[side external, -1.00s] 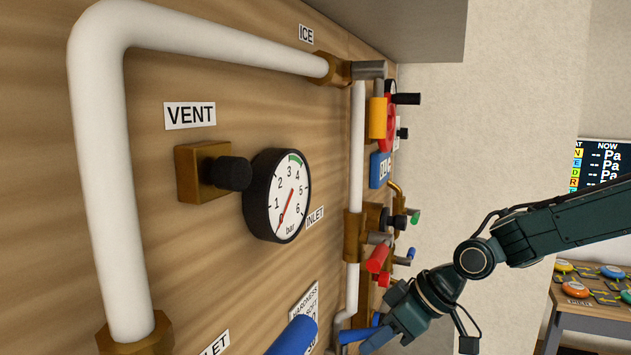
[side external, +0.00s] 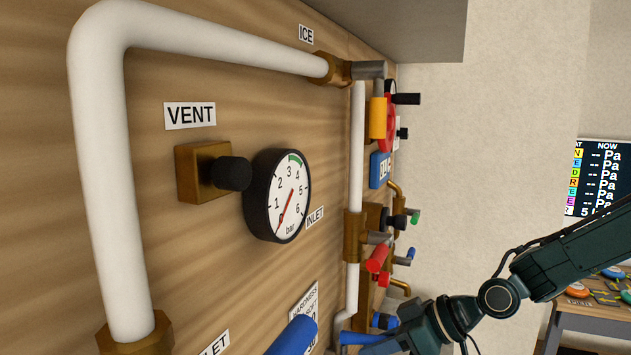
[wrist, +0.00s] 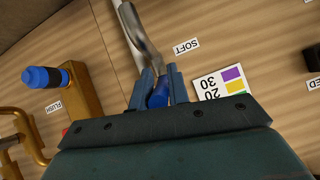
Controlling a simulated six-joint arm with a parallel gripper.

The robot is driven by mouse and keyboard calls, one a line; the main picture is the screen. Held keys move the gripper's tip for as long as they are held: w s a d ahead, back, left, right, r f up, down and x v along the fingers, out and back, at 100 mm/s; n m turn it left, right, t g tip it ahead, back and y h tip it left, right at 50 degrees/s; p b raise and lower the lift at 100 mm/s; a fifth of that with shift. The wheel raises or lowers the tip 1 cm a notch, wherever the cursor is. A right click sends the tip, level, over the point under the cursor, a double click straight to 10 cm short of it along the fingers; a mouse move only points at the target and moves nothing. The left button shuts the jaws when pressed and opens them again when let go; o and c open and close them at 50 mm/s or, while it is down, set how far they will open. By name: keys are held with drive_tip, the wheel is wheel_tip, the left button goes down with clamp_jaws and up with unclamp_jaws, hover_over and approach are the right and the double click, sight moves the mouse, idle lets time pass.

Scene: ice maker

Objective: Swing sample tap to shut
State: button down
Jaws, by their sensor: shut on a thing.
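In the wrist view, my gripper (wrist: 160,88) is shut on a blue handle (wrist: 158,97), with one finger on each side of it. The handle meets a grey metal lever and pipe (wrist: 138,40) beside a label reading SOFT (wrist: 186,46). I take this handle to be the sample tap, but no sample label is legible. In the side external view, my gripper (side external: 362,343) is low beside the wooden panel, near the bottom edge. The handle in its grip cannot be made out clearly there.
A brass valve with a blue knob (wrist: 45,77), labelled FLUSH, stands left of my gripper. A colour card (wrist: 222,84) is close on its right. Red handles (side external: 377,258) stick out above my gripper, and a large blue handle (side external: 293,336) is in the foreground.

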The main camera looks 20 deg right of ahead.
drive_tip(key=c, duration=1.3)
unclamp_jaws()
drive_tip(key=shift+f, duration=0.1)
drive_tip(key=shift+c, duration=0.2)
drive_tip(key=shift+s+d, duration=0.1)
drive_tip(key=v, duration=1.3)
drive_tip(key=shift+r, duration=0.35)
drive_tip(key=shift+s+d, duration=0.15)
drive_tip(key=shift+s, duration=0.05)
drive_tip(key=s+d+m+h, duration=0.3)
drive_tip(key=s+d, duration=0.3)
drive_tip(key=s, duration=0.5)
drive_tip(key=s+d+r+m+g+h, duration=0.1)
drive_tip(key=s+d+m+h, duration=0.3)
drive_tip(key=s+d, duration=0.3)
drive_tip(key=s+h, duration=0.1)
drive_tip(key=s, duration=0.3)
drive_tip(key=shift+r+h, duration=0.3)
